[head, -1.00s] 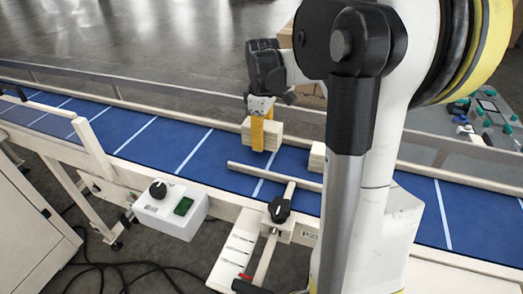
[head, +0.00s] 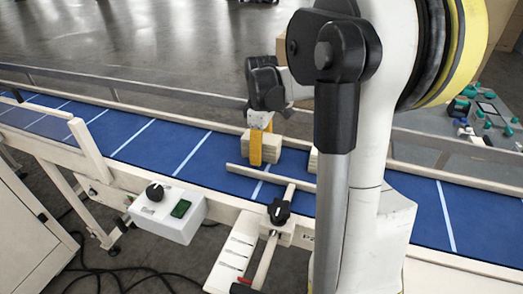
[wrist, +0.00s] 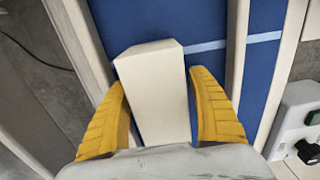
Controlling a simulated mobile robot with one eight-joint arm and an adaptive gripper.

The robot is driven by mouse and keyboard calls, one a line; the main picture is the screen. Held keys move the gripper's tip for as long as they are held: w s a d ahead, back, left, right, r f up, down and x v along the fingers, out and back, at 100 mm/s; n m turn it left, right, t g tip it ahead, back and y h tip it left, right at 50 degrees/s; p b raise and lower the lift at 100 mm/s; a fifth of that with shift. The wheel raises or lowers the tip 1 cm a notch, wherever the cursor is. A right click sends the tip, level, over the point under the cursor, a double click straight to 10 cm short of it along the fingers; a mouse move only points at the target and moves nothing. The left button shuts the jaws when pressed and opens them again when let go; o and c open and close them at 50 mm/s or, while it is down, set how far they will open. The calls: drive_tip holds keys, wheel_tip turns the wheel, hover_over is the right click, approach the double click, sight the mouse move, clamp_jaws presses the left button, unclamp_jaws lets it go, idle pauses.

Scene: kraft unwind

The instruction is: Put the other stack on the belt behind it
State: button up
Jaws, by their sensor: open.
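A pale, block-like stack (head: 280,149) appears to rest on the blue belt (head: 186,150), beyond the wooden guide bar. My gripper (head: 258,143) is over it with its yellow fingers pointing down. In the wrist view the stack (wrist: 153,88) lies between the open fingers of my gripper (wrist: 158,90), one on each side; whether either finger touches it is hard to tell. A second pale stack (head: 313,160) is to the right, mostly hidden behind my arm.
A wooden guide bar (head: 262,176) lies across the near part of the belt, with a black knob (head: 279,211) on its mount. A grey control box (head: 167,213) is on the near side. A rail (head: 170,93) runs along the far side. The belt to the left is clear.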

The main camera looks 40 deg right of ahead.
wheel_tip(320, 180, up, 12)
drive_tip(key=p, duration=0.4)
drive_tip(key=s+a+f+m+t, duration=0.1)
drive_tip(key=s+a+m+t, duration=0.2)
drive_tip(key=a, duration=0.8)
drive_tip(key=s+a+f+m+t, duration=0.1)
drive_tip(key=s+a+m+t, duration=0.2)
drive_tip(key=s+a, duration=0.5)
drive_tip(key=shift+s+a+f+t, duration=0.25)
drive_tip(key=shift+a+t, duration=0.35)
drive_tip(key=shift+a, duration=1.45)
drive_tip(key=shift+r, duration=0.1)
